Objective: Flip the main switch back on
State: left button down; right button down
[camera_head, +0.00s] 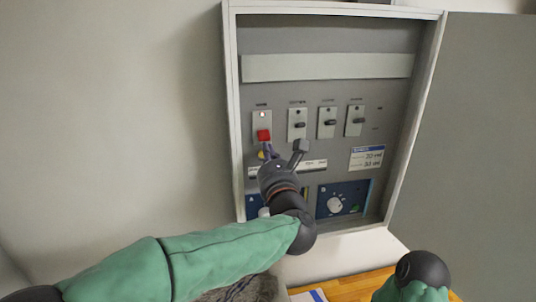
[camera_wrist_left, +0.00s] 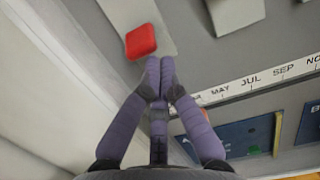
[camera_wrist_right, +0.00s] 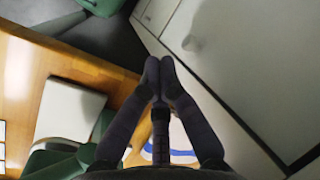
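The main switch is a red rocker (camera_head: 264,135) on a pale plate at the left end of a row of switches, in the open wall panel. In the left wrist view the red switch (camera_wrist_left: 141,41) is just beyond my left fingertips. My left gripper (camera_head: 268,152) is shut and empty, just below the switch; I cannot tell whether it touches. My right gripper (camera_wrist_right: 159,77) is shut with nothing visible between its fingers, low at the right, away from the panel.
Three dark-levered switches (camera_head: 327,122) stand right of the main one. Below are a month strip (camera_wrist_left: 260,78), a label (camera_head: 366,158) and blue dial plates (camera_head: 343,199). The cabinet frame (camera_head: 233,120) borders the panel. A wooden surface (camera_head: 345,287) lies below.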

pick_arm(q)
jog(key=shift+s+r+b, duration=0.15)
jog(key=shift+b, duration=0.2)
jog(key=shift+s+r+g+b, duration=0.2)
jog(key=shift+g+b, duration=0.15)
jog(key=shift+g, duration=0.15)
jog(key=shift+s+d+r+g+h, duration=0.1)
jog(key=shift+s+r+g+h, duration=0.1)
jog(key=shift+r+g, duration=0.3)
jog(key=shift+s+d+r+g+h, duration=0.1)
jog(key=shift+s+r+g, duration=0.1)
jog(key=shift+r+g, duration=0.25)
jog(key=v, duration=1.2)
